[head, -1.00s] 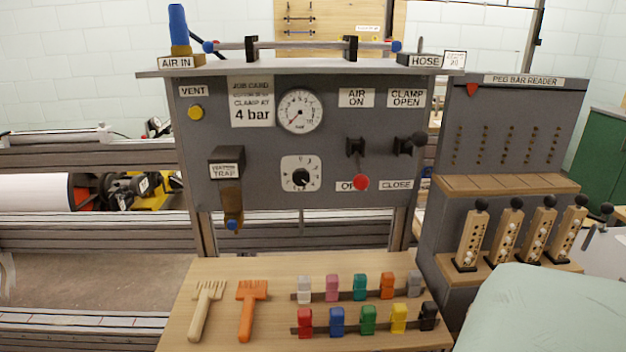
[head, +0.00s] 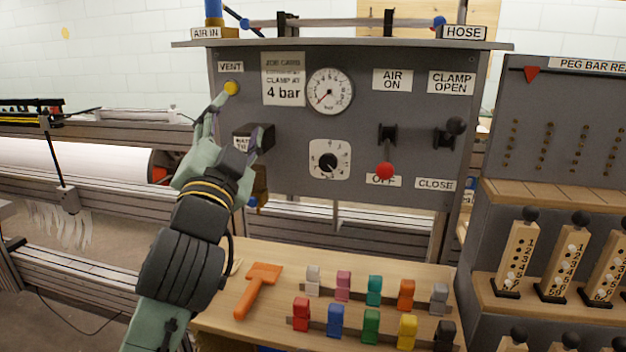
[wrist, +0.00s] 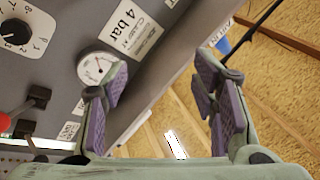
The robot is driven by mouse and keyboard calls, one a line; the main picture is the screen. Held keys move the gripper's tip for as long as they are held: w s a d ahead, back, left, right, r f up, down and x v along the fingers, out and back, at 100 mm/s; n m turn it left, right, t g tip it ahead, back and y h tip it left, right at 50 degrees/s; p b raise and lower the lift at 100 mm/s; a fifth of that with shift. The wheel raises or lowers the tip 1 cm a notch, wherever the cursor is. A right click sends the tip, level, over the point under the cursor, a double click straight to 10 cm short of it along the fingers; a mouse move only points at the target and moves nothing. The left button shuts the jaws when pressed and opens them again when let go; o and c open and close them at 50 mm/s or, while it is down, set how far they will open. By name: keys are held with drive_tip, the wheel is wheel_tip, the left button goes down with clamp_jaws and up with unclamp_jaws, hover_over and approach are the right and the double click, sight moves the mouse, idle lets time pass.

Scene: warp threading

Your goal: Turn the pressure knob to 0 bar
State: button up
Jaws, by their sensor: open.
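The pressure knob (head: 327,161) is a black round knob on a white square dial plate, low in the middle of the grey panel; its exact setting is too small to tell. It also shows at the left edge of the wrist view (wrist: 15,32). The round white gauge (head: 330,92) sits above it, its needle pointing lower left. My gripper (head: 243,115) is open and empty, left of the knob and apart from it. One finger appears near the yellow vent button (head: 231,88); contact cannot be told. In the wrist view, the purple-padded fingers (wrist: 163,62) are spread wide.
The red-tipped air lever (head: 385,170) is down at OFF, right of the knob. The black clamp lever (head: 453,127) is farther right. A dark trap box (head: 262,138) is partly behind my gripper.

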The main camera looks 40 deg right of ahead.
sight(328, 164)
drive_tip(key=s+d+f+m+g, duration=0.35)
drive_tip(key=d+f+g, duration=0.25)
drive_tip(key=d+f, duration=0.65)
drive_tip(key=shift+m, duration=0.25)
drive_tip(key=p+x, duration=0.1)
drive_tip(key=x, duration=0.9)
drive_tip(key=shift+w+d+r, duration=0.15)
drive_tip(key=shift+w, duration=0.2)
drive_tip(key=shift+c, duration=0.3)
drive_tip(key=c, duration=1.1)
